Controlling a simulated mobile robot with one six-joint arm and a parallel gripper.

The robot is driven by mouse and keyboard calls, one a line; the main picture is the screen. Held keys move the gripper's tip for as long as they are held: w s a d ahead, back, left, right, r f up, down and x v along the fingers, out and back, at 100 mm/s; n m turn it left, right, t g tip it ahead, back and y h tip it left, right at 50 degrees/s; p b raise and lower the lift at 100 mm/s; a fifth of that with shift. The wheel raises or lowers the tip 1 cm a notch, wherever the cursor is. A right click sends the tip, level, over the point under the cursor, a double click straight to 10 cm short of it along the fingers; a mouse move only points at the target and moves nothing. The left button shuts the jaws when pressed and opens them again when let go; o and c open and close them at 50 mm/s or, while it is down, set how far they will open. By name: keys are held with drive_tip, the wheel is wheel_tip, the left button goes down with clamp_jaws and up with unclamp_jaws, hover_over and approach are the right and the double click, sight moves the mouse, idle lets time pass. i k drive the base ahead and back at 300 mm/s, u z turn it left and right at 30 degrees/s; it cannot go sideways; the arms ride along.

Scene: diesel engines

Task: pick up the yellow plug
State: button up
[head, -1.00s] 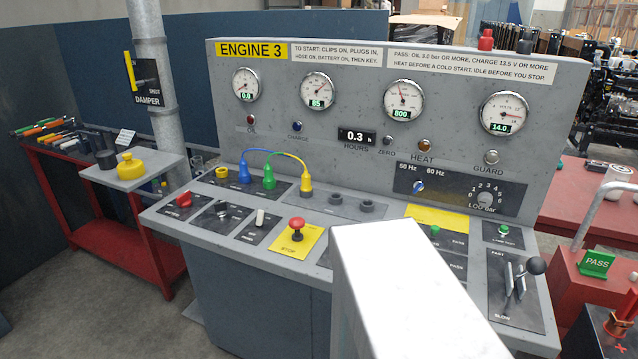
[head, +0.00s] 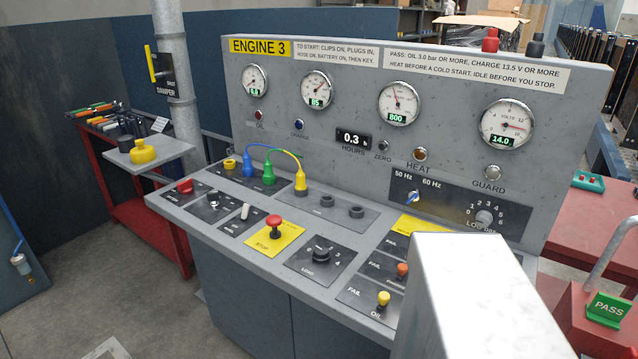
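My gripper is not in view. A pale, blocky link of my arm fills the lower right of the picture, apart from the plug.
Two empty dark sockets (head: 356,211) lie right of the plug. A red stop button (head: 274,222) and a load knob (head: 321,254) stick up in front. A side shelf holds a yellow cap (head: 143,151). The gauge panel rises behind.

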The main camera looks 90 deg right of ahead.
sight(301, 185)
drive_tip(key=z, duration=4.8)
drive_tip(key=i, duration=0.1)
drive_tip(key=u, duration=3.7)
drive_tip(key=i, duration=1)
drive_tip(key=z, duration=0.05)
